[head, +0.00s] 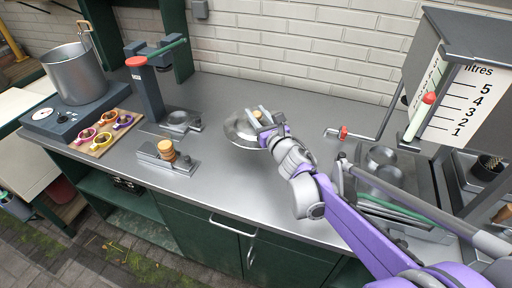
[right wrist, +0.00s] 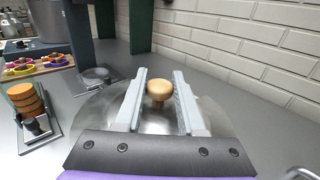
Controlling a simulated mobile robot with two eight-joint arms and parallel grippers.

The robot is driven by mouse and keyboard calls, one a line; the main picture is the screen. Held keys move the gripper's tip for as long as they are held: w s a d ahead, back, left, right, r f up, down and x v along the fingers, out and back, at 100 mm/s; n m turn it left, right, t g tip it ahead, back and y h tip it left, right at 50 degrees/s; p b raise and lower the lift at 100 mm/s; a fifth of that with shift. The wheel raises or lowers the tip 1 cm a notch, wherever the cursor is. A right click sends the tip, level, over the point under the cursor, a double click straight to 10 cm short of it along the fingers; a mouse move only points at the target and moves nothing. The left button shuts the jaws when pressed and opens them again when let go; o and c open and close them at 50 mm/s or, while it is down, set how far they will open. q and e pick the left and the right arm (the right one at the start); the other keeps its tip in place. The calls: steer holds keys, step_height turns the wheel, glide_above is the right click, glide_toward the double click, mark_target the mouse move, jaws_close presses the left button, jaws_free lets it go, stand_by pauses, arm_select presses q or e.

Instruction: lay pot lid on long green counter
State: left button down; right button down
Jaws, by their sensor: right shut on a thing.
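The pot lid (head: 238,132) is a shiny round metal disc with a pale wooden knob. It is over the middle of the long green counter (head: 290,180), which has a grey metal top and dark green doors. I cannot tell whether the lid touches the top or is just above it. My right gripper (head: 262,117) is shut on the lid's knob. In the right wrist view the knob (right wrist: 158,91) is between the two fingers and the lid (right wrist: 105,112) spreads beneath them. My left gripper is not in view.
A large pot (head: 75,75) stands on a hob at the left, near a wooden board (head: 82,146) with several colourful cups. A dark press (head: 150,85) and a small stand with wooden discs (head: 167,152) are left of the lid. A red-handled tool (head: 342,132) lies right.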

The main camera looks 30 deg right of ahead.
steer(key=shift+w+d, duration=0.1)
steer(key=shift+d, duration=0.15)
step_height(320, 180, down, 10)
steer(key=shift+r+b, duration=0.2)
steer(key=shift+b, duration=1.05)
steer(key=shift+f, duration=0.1)
steer(key=c, duration=0.5)
jaws_free()
steer(key=shift+s, duration=0.25)
steer(key=s, duration=0.7)
steer(key=s+a, duration=0.1)
steer(key=s, duration=0.3)
steer(key=shift+s+p, duration=0.25)
steer(key=shift+p, duration=0.1)
